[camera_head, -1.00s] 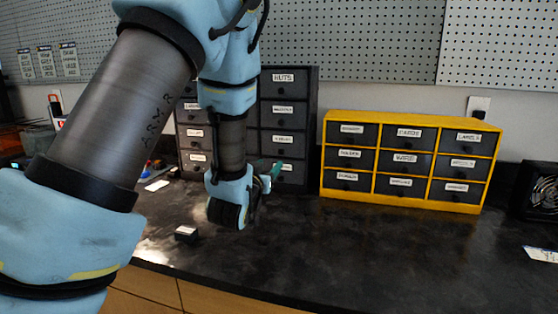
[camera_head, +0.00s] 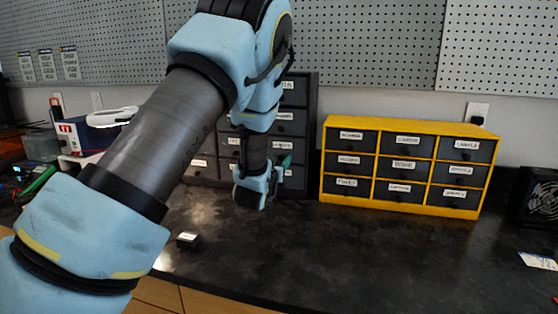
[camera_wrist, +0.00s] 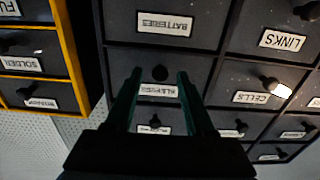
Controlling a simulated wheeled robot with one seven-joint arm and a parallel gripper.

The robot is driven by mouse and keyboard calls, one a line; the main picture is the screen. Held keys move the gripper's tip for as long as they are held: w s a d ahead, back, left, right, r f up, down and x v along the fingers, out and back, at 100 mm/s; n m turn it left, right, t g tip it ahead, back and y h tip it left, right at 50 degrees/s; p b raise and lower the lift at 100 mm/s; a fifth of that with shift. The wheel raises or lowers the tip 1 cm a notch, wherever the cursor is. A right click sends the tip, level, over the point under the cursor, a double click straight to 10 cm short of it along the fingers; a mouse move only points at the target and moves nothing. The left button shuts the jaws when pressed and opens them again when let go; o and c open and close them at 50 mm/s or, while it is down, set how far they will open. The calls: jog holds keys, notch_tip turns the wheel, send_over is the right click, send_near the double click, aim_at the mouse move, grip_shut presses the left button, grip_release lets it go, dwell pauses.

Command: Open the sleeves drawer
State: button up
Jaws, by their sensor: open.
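The sleeves drawer appears to be the dark drawer whose label (camera_wrist: 158,90) reads blurrily and upside down in the wrist view. It is flush with the cabinet front. Its round dark knob (camera_wrist: 160,72) shows between the two finger tips of my gripper (camera_wrist: 159,76). The fingers are open, one on each side of the knob; I cannot tell whether they touch it. In the head view my gripper (camera_head: 284,166) is at the right column of the dark drawer cabinet (camera_head: 312,120), and my arm hides much of that cabinet.
The batteries drawer (camera_wrist: 165,24) adjoins in the same column, with links (camera_wrist: 283,40) and cells (camera_wrist: 257,97) drawers beside it. A yellow drawer cabinet (camera_head: 400,208) stands to the right.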

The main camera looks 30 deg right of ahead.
grip_shut()
jog(key=shift+a, duration=0.1)
dwell(1.2)
